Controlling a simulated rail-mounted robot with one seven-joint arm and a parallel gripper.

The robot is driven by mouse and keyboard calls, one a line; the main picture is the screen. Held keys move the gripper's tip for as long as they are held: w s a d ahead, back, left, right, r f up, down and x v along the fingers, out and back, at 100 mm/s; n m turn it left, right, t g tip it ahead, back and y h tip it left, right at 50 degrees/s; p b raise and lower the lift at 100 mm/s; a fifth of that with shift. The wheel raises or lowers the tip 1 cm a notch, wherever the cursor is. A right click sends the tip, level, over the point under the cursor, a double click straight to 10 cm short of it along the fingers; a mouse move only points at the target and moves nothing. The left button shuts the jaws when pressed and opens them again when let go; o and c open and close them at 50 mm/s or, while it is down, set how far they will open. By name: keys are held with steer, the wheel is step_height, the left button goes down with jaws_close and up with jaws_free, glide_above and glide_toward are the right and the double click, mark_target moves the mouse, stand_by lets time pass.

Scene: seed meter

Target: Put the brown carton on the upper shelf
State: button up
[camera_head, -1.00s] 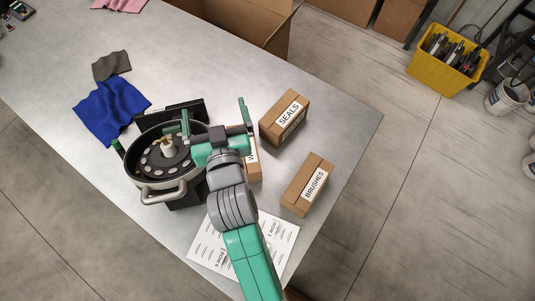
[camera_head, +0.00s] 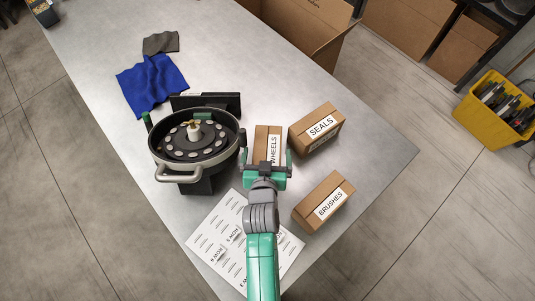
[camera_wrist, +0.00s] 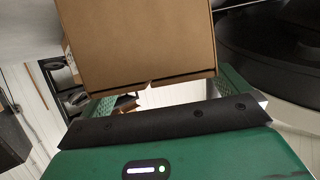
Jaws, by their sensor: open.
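Several brown cartons with white labels stand on the metal table. The WHEELS carton (camera_head: 262,135) is directly in front of my gripper (camera_head: 267,158). The SEALS carton (camera_head: 316,128) is to its right, and the BRUSHES carton (camera_head: 323,203) is nearer the front right. My gripper is open, its fingers toward the two sides of the WHEELS carton's near end. In the wrist view, a plain brown carton face (camera_wrist: 135,40) fills the space ahead of the open fingers; I cannot tell whether they touch it. No upper shelf is recognisable in these views.
The round black seed meter (camera_head: 195,140) with a grey handle stands close left of the WHEELS carton. A printed sheet (camera_head: 215,235) lies in front. Blue (camera_head: 150,83) and grey (camera_head: 160,42) cloths lie behind. A large open box (camera_head: 325,45) is at the back.

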steer(key=shift+w+f, duration=0.35)
steer(key=shift+w, duration=0.25)
steer(key=c, duration=1.8)
steer(key=shift+r, duration=0.1)
steer(key=shift+c, duration=1.2)
steer(key=shift+r, duration=0.6)
step_height(320, 180, up, 3)
steer(key=shift+f, duration=0.2)
steer(key=s+a+r, duration=0.1)
steer(key=s, duration=1.5)
